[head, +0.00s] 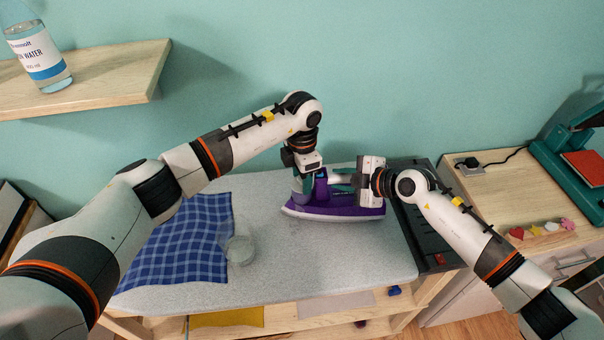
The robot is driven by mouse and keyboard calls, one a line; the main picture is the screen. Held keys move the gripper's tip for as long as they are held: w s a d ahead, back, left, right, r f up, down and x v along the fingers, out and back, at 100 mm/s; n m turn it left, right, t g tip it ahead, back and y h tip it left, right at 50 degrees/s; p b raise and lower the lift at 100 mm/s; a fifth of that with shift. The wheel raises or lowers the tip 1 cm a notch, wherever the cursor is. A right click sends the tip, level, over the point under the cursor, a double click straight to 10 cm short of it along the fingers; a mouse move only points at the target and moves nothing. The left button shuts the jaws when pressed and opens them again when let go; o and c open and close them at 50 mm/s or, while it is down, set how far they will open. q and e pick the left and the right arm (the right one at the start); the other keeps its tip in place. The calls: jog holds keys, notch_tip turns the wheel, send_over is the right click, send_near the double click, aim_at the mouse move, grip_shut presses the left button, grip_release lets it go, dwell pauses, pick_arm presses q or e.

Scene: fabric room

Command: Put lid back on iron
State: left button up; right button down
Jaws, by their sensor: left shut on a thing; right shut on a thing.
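The purple and white iron (335,211) lies flat on the grey ironing surface, its pointed end to the left. My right gripper (345,181) reaches in from the right and is shut on the iron's handle, which it largely hides. My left gripper (304,186) points down at the front left end of the iron. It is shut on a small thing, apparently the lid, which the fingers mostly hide. I cannot tell whether the lid touches the iron's opening.
A blue checked cloth (180,245) and a clear cup (239,249) lie left of the iron. A dark rack (427,225) borders the surface on the right. A water bottle (38,58) stands on the wall shelf (120,75). The front of the surface is clear.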

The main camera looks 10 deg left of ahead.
pick_arm(q)
jog(key=shift+f, duration=0.3)
pick_arm(e)
jog(key=shift+s+f, duration=0.1)
jog(key=shift+f, duration=0.05)
pick_arm(q)
jog(key=o, duration=1)
notch_tip(320, 180, up, 12)
pick_arm(e)
jog(key=c, duration=1)
grip_release()
jog(key=shift+c, duration=0.2)
